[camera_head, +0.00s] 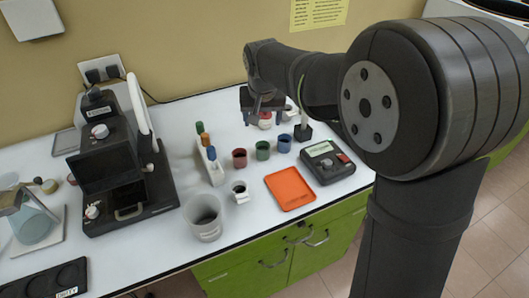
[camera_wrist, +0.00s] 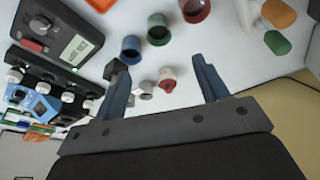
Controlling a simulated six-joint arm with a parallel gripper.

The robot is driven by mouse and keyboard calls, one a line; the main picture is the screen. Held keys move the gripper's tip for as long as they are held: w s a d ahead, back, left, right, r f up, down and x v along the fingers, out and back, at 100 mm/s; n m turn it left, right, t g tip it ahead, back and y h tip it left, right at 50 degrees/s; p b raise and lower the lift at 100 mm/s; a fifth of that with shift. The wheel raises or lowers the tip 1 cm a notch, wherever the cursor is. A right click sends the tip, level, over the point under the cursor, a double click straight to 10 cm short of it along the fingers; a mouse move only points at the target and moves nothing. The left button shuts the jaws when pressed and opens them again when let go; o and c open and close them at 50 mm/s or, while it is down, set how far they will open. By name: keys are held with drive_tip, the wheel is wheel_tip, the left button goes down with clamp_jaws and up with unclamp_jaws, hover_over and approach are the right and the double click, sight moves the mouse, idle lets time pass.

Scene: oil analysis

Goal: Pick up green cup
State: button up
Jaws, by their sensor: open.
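The green cup (camera_head: 262,150) stands upright on the white table between a red cup (camera_head: 239,158) and a blue cup (camera_head: 284,143). In the wrist view the green cup (camera_wrist: 158,29) shows near the top, between the blue cup (camera_wrist: 131,48) and the red cup (camera_wrist: 195,10). My gripper (camera_head: 262,114) is above the table, behind the cups in the head view. Its fingers (camera_wrist: 160,66) are spread apart and nothing is held. The green cup lies beyond the fingertips, apart from them.
Small red-and-white items (camera_wrist: 167,78) lie beneath my gripper. An orange tray (camera_head: 290,188) and a dark meter (camera_head: 327,162) are at the right. A white rack with coloured-cap bottles (camera_head: 208,160) stands left of the cups, with a clear beaker (camera_head: 203,217) nearer the front.

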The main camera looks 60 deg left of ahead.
sight(263, 148)
drive_tip(key=x, duration=1.6)
drive_tip(key=shift+w+f, duration=0.1)
drive_tip(key=shift+f, duration=0.25)
drive_tip(key=c, duration=1.1)
drive_tip(key=shift+o, duration=0.2)
drive_tip(key=shift+r, duration=0.15)
